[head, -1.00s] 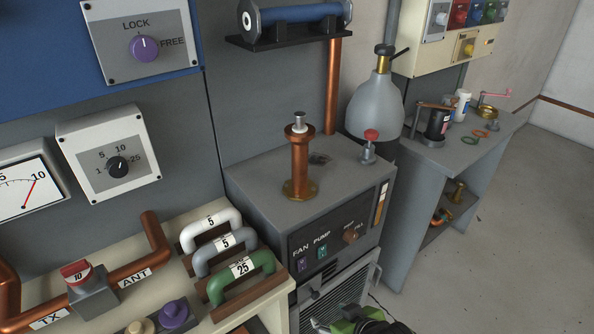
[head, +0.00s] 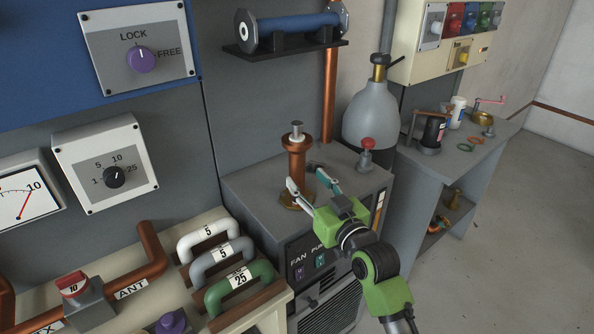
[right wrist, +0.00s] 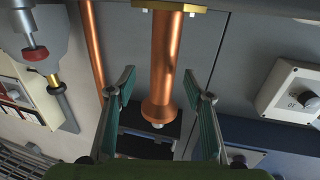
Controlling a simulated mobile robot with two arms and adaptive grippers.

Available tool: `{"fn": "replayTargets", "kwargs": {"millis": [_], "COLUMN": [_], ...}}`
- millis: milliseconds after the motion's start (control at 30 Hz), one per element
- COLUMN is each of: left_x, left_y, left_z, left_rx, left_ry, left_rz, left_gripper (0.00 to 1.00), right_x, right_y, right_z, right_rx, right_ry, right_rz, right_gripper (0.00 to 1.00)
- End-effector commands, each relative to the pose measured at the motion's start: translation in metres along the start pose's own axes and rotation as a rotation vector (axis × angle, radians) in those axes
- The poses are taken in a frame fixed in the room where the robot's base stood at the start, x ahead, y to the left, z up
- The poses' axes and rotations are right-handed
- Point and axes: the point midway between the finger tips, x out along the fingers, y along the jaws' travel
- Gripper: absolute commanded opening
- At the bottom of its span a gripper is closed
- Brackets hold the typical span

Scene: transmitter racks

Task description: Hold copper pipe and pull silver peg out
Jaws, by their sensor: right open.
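The copper pipe (head: 297,165) stands upright on a brass flange on top of the grey cabinet. The silver peg (head: 296,130) sticks up from its top end. My right gripper (head: 309,182) is open and empty at the pipe's lower part, with one finger toward each side. In the right wrist view the copper pipe (right wrist: 165,65) appears upside down, lined up between the spread fingers (right wrist: 159,78), with a gap on both sides. The silver peg end (right wrist: 158,125) shows below its flared rim. I cannot tell how deep the pipe sits between the fingers. My left gripper is not in view.
A red-topped valve (head: 366,150) stands right of the pipe on the grey cabinet (head: 250,190). A grey gas bottle (head: 371,118) and a vertical copper pipe (head: 329,90) are behind. White, grey and green handles (head: 240,282) lie at the front left.

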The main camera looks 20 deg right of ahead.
Motion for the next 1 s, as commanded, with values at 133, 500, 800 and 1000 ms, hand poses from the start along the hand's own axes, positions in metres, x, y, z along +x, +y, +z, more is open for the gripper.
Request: {"fn": "replayTargets", "kwargs": {"millis": [133,500,800,1000], "left_x": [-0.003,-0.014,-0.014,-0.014], "left_y": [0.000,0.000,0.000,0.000], "left_z": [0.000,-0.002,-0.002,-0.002], "left_rx": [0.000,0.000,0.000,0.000], "left_ry": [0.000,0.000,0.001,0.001], "left_rz": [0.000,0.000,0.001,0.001], "left_gripper": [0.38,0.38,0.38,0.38], "right_x": [0.008,0.052,0.054,0.054], "right_y": [-0.001,-0.005,-0.005,-0.005], "right_z": [-0.001,0.001,0.002,0.002], "right_rx": [0.002,0.001,0.001,0.001], "right_ry": [-0.001,-0.001,-0.001,-0.002], "right_rz": [-0.001,0.000,0.000,0.000], "right_gripper": [0.47,0.47,0.45,0.00]}}
